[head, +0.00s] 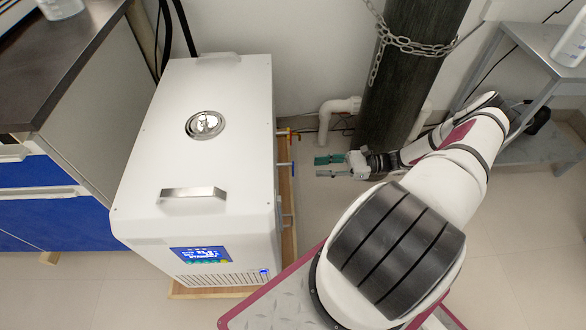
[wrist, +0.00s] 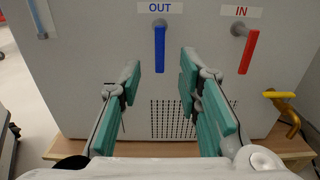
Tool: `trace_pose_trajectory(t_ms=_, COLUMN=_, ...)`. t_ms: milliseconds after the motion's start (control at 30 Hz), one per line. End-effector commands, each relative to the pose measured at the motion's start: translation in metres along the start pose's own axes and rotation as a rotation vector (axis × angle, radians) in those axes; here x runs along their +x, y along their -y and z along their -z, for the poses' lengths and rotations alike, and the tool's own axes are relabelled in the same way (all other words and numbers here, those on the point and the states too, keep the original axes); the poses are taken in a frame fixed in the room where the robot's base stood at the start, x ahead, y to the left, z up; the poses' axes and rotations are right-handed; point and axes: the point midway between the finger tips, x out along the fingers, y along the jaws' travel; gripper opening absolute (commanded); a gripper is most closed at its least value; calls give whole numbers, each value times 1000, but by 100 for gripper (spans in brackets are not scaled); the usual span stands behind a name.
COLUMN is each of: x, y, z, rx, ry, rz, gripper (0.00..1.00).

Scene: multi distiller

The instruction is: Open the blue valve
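The blue valve (wrist: 159,50) shows in the wrist view on the side of the white machine, under the OUT label. Its blue handle hangs straight down. It also shows small in the head view (head: 285,164) on the machine's right side. My gripper (wrist: 157,80) is open, with its green fingers apart and nothing between them. The blue handle appears between the fingertips in the wrist view, a little beyond them. In the head view my gripper (head: 329,166) is right of the machine, apart from it.
A red valve (wrist: 248,50) hangs under the IN label, right of the blue one. A yellow-handled brass tap (wrist: 283,105) sits lower right. The machine (head: 190,140) stands on a wooden base (wrist: 185,154). A dark cylinder (head: 405,80) with a chain stands behind my arm.

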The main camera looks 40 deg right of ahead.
Motion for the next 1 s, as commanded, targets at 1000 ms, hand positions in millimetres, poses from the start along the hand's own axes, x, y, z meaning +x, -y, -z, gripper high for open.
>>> trace_pose_trajectory(t_ms=1000, x=97, y=0, z=0, rx=0, ry=-2, rz=-1, gripper=18)
